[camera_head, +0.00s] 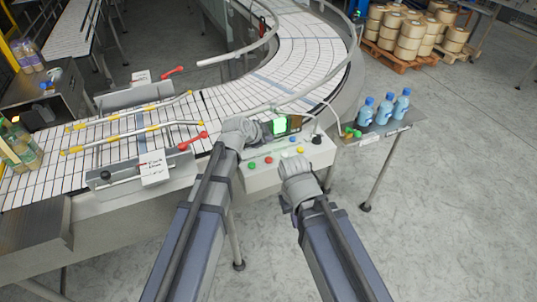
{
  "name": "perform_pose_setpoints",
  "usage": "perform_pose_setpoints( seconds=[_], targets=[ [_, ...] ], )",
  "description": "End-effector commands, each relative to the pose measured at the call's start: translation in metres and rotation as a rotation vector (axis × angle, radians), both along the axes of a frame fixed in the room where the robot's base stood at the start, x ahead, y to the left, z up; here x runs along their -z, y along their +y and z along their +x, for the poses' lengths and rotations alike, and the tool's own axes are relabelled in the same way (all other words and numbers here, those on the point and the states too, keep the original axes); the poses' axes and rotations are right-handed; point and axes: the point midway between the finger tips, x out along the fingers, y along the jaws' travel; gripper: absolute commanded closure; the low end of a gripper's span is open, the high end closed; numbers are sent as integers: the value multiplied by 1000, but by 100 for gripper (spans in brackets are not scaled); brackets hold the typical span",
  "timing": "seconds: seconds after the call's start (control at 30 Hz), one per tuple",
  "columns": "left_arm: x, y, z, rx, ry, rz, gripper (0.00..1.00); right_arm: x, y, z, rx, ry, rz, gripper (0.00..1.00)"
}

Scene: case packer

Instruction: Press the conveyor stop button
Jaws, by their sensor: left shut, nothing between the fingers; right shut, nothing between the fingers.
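The conveyor's control box (262,179) is white and stands at the conveyor's near edge. Its face has a green button (251,164), a red button (268,160), small yellow and white ones to the right and a black knob (316,140). Labels are too small to read, so I cannot tell which is marked stop. A lit green screen (280,126) stands behind the box. My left gripper (246,129) is shut and empty, above the box's upper left part. My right gripper (294,164) is shut and empty, at the box's front right; I cannot tell whether it touches.
The curved conveyor (290,58) runs behind the box, with guide rails to the left. Several blue bottles (383,109) stand on a side shelf (407,126) at right. Pallets with rolls (412,38) are at the back right. The right floor is clear.

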Motion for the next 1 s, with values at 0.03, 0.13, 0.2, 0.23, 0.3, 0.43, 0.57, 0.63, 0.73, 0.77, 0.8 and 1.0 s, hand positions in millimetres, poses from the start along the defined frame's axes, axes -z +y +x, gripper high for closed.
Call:
perform_pose_setpoints(
  seconds=[0.03, 0.13, 0.2, 0.23, 0.3, 0.43, 0.57, 0.63, 0.73, 0.77, 0.8, 1.0],
  targets=[
    [-9, 4, 3, -15, -1, 0, 100, -9, 0, 0, 1, 1, 0, 100],
    [-11, 8, 5, -32, -1, 0, 100, -10, 0, 0, 1, 1, 0, 100],
    [-10, 9, 5, -35, 0, 0, 100, -10, 0, 0, 2, 1, 0, 100],
    [-9, 9, 5, -35, 0, 0, 100, -9, 0, 0, 2, 1, 0, 100],
    [-9, 9, 5, -34, -1, 0, 100, -9, 0, 0, 2, 1, 1, 100],
    [-9, 9, 5, -34, -1, 0, 100, -9, 0, 0, 2, 1, 0, 100],
    [-6, 8, 5, -34, -1, 0, 100, -6, 0, 0, 1, 1, 0, 100],
    [-3, 8, 5, -34, -1, 0, 100, -3, 0, 0, 0, 1, 0, 100],
    [4, 8, 5, -34, -1, 0, 100, 4, 0, 0, -2, 0, 0, 100],
    [7, 8, 5, -34, -1, 0, 100, 7, 0, 0, -2, 0, 0, 100],
    [11, 8, 5, -34, -1, 0, 100, 11, 0, 0, -4, 0, 0, 100],
    [37, 8, 5, -34, -1, 0, 100, 37, 0, 0, -8, 0, 0, 100]
  ],
)
